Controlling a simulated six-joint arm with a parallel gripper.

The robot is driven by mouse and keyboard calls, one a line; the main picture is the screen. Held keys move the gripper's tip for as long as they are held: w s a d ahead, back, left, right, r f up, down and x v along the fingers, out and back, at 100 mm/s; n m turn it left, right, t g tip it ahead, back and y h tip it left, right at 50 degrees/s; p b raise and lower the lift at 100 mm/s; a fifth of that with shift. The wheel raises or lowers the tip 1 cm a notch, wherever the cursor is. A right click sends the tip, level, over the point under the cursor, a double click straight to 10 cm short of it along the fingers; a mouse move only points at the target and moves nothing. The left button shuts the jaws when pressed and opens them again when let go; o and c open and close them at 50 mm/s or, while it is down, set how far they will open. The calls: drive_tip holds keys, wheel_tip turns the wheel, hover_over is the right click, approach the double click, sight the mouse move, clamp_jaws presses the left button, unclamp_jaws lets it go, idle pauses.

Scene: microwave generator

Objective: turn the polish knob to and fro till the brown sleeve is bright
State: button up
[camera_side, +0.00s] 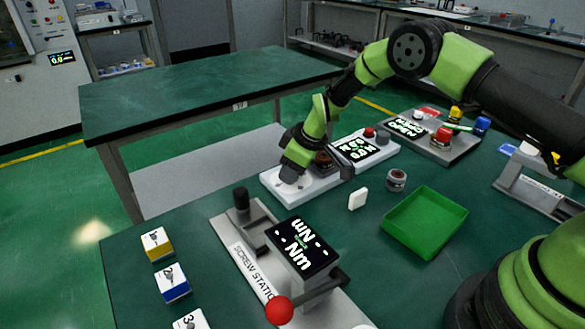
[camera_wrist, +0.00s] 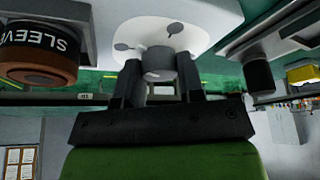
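The white polish station (camera_side: 312,190) stands near the table's far edge in the side view. My gripper (camera_side: 290,176) points down at its left end. In the wrist view my gripper (camera_wrist: 161,88) has one finger on each side of the grey knob (camera_wrist: 160,63), and both fingers appear to touch it. The dark brown sleeve (camera_side: 323,160) sits on the station just right of my gripper. In the wrist view a brown piece lettered SLEEVE (camera_wrist: 38,62) shows at the left. My gripper hides most of the knob in the side view.
The station's lit display (camera_side: 357,149) and red button are right of the sleeve. A white block (camera_side: 358,199), a small grey jar (camera_side: 396,181) and a green tray (camera_side: 425,221) lie nearer. The screw station (camera_side: 245,250) stands in front, with numbered blocks (camera_side: 172,281) at left.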

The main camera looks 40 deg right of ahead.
idle(0.3)
drive_tip(key=m+h, duration=0.1)
drive_tip(key=m, duration=0.2)
drive_tip(key=m+h, duration=0.1)
drive_tip(key=m, duration=0.2)
drive_tip(key=shift+a+m+t, duration=0.15)
drive_tip(key=shift+m+t, duration=0.15)
drive_tip(key=shift+t, duration=0.1)
drive_tip(key=m+h, duration=0.1)
drive_tip(key=m, duration=0.2)
drive_tip(key=m+h, duration=0.1)
drive_tip(key=m, duration=0.2)
drive_tip(key=shift+g+h, duration=0.3)
drive_tip(key=o, duration=0.9)
drive_tip(key=v, duration=1)
drive_tip(key=shift+w+a, duration=0.1)
